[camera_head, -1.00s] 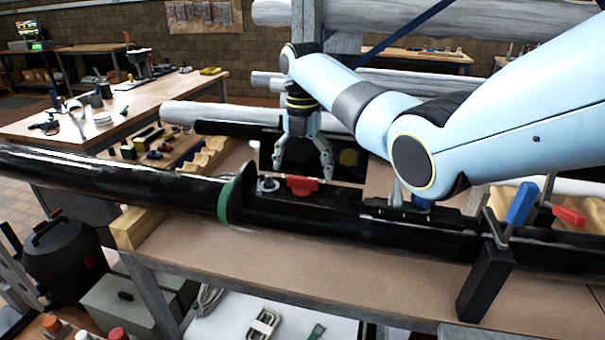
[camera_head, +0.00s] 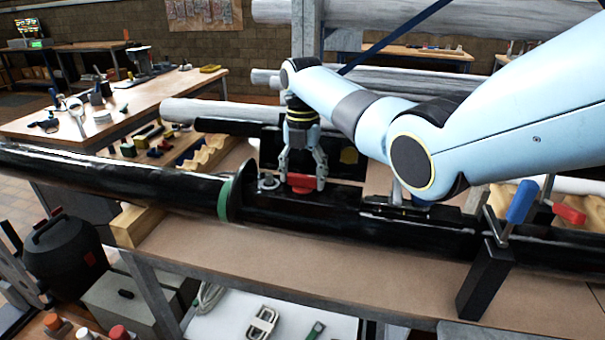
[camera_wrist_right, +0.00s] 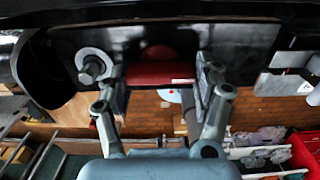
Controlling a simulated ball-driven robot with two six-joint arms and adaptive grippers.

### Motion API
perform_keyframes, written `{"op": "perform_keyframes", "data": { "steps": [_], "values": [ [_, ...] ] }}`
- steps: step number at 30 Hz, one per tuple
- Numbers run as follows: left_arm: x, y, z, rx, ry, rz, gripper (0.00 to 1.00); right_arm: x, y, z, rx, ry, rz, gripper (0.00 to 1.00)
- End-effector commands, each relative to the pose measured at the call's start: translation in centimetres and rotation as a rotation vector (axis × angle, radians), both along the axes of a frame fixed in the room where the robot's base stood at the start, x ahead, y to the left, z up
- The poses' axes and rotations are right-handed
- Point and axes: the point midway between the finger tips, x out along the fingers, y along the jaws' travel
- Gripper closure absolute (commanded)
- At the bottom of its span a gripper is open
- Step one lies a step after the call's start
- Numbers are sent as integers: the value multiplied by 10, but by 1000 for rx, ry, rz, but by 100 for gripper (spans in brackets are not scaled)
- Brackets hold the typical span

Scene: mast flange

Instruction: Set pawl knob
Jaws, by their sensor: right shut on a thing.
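The red pawl knob (camera_head: 301,182) sits on top of the black mast section (camera_head: 330,208), just right of a round metal fitting (camera_head: 268,184). My right gripper (camera_head: 302,184) points down over the knob, with one finger on each side, shut on it. In the right wrist view the red knob (camera_wrist_right: 160,74) lies between the two fingers of the right gripper (camera_wrist_right: 160,80), and the metal fitting (camera_wrist_right: 91,68) is left of them. The knob's underside is hidden. My left gripper is in none of the views.
A clamp with a blue handle (camera_head: 521,201) and a red-handled one (camera_head: 569,214) stand to the right. A green ring (camera_head: 225,200) circles the mast at the left. A dark panel (camera_head: 270,150) stands behind the gripper. The brown bench front (camera_head: 330,265) is clear.

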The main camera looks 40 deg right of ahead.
Motion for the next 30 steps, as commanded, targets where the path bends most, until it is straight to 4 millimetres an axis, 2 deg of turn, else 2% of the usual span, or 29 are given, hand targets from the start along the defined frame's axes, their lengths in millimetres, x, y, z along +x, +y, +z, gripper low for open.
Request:
{"op": "perform_keyframes", "data": {
  "steps": [8, 14, 30],
  "values": [
    [0, 0, 5, 0, 0, 0, 60, 0, 0, 2, -1, -1, -39, 64],
    [0, 0, 15, 0, -1, 0, 60, 1, 0, 3, 0, 0, -145, 64],
    [1, 0, 48, 0, -1, 0, 60, 1, 0, 4, 0, -1, -640, 64]
  ]
}}
